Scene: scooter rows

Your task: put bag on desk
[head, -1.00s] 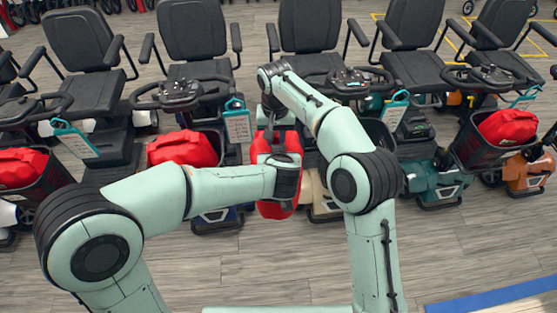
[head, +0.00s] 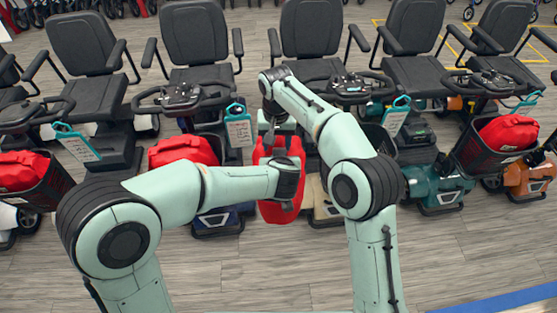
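A red bag (head: 281,213) is in the middle of the head view, among the scooter fronts. My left gripper (head: 288,182) is at the bag, its wrist overlapping the bag's middle. My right gripper (head: 270,132) points down at the bag's far end. The fingers of both grippers are hidden or too small to read, so I cannot tell whether either is shut on the bag. Other red bags sit in scooter baskets at the left (head: 22,170), centre left (head: 183,150) and right (head: 508,131). No desk is in view.
A row of mobility scooters with black seats (head: 310,28) and hanging tags (head: 238,127) crosses the view close to my arms. The wooden floor (head: 250,280) in front is clear. A blue stripe (head: 500,301) lies at the lower right.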

